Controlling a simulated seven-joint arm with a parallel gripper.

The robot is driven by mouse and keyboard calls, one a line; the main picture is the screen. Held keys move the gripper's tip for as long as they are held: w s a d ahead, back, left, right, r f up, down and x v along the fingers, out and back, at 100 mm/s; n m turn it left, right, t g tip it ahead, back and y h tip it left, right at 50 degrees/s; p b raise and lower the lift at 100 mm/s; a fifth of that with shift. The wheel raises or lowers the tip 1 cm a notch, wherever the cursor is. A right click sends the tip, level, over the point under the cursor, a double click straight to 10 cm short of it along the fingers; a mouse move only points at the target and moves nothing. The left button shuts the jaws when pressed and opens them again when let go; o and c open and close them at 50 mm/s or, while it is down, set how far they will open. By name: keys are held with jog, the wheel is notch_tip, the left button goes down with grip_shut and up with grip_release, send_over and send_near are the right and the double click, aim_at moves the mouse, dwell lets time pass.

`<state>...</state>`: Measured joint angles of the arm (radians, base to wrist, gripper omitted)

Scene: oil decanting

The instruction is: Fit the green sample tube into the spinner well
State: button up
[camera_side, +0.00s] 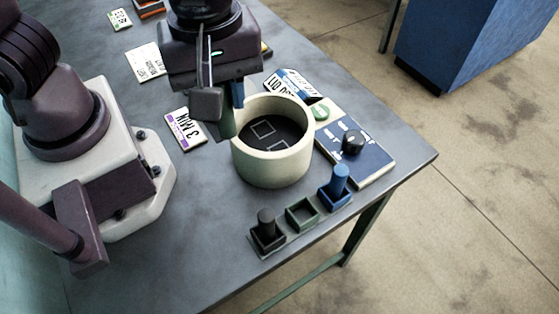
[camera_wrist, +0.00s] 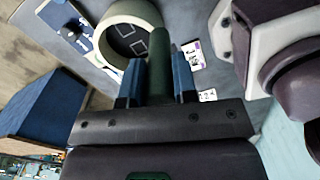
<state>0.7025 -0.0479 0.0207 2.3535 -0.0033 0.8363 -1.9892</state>
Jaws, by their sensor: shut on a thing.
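My gripper (camera_side: 224,103) is shut on the green sample tube (camera_side: 228,125). The tube hangs roughly upright, at the back left rim of the cream spinner bowl (camera_side: 272,168). Whether it touches the rim, I cannot tell. In the wrist view the tube (camera_wrist: 158,68) stands between the blue fingers (camera_wrist: 158,82), its end overlapping the bowl's rim (camera_wrist: 104,45). The spinner's dark floor (camera_side: 285,132) shows square-outlined wells, one light outline clear in the side view. The wrist view shows more than one outline. Part of the floor is hidden by the near wall.
A rack in front holds a black tube (camera_side: 266,222), an empty green socket (camera_side: 302,214) and a blue tube (camera_side: 339,178). A control panel with a black knob (camera_side: 352,142) and green button (camera_side: 320,112) is right of the bowl. Labelled cards (camera_side: 185,130) lie left and behind.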

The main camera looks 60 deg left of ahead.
send_over(281, 142)
jog(key=s+d, duration=0.1)
jog(key=d, duration=0.1)
jog(key=f, duration=0.1)
jog(key=shift+s+a+f, duration=0.1)
jog(key=shift+a+f, duration=0.05)
jog(key=shift+f, duration=8.3)
jog(key=o, duration=0.5)
jog(key=shift+f, duration=0.15)
jog(key=shift+o, duration=0.7)
